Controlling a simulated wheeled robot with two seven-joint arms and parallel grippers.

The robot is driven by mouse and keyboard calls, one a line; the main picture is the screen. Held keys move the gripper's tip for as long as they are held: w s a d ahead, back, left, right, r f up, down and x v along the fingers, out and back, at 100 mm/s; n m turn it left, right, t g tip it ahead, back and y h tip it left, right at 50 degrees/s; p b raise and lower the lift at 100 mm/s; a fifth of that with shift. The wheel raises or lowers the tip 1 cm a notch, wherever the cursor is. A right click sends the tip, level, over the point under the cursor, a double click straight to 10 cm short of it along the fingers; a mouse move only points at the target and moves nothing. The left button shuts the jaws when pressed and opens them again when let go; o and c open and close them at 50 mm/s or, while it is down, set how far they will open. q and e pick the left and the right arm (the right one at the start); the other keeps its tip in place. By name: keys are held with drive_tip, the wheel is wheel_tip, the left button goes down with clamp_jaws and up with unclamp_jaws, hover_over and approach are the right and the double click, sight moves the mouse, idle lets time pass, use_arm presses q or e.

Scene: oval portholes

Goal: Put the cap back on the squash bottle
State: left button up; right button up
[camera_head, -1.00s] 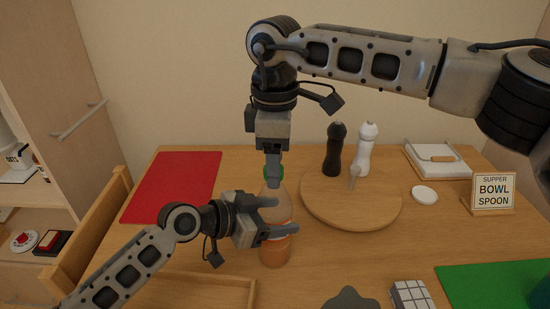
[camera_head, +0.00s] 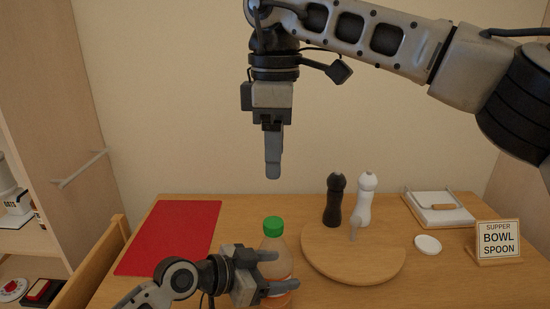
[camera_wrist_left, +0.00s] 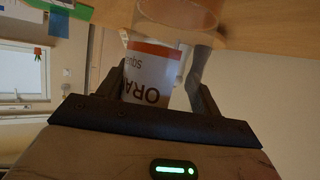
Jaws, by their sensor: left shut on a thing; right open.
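The squash bottle (camera_head: 283,270) stands upright on the table, with orange liquid inside. The green cap (camera_head: 273,226) sits on top of its neck. My left gripper (camera_head: 272,272) is shut around the bottle's body from the left. In the left wrist view the bottle's label (camera_wrist_left: 150,75) shows between the fingers. My right gripper (camera_head: 273,172) is open and empty, pointing down, above the cap and clear of it.
A round wooden board (camera_head: 370,258) to the right bears a black mill (camera_head: 334,200) and a white mill (camera_head: 363,200). A red mat (camera_head: 167,238) lies at the left. A white lid-like disc (camera_head: 428,244) and a sign (camera_head: 497,242) are at the right.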

use_arm(q)
drive_tip(key=o, duration=2)
drive_tip(key=shift+c, duration=0.2)
drive_tip(key=b+v, duration=0.2)
drive_tip(key=v, duration=1.4)
drive_tip(key=shift+d+r, duration=0.1)
drive_tip(key=shift+d, duration=0.05)
drive_tip(key=shift+s, duration=0.1)
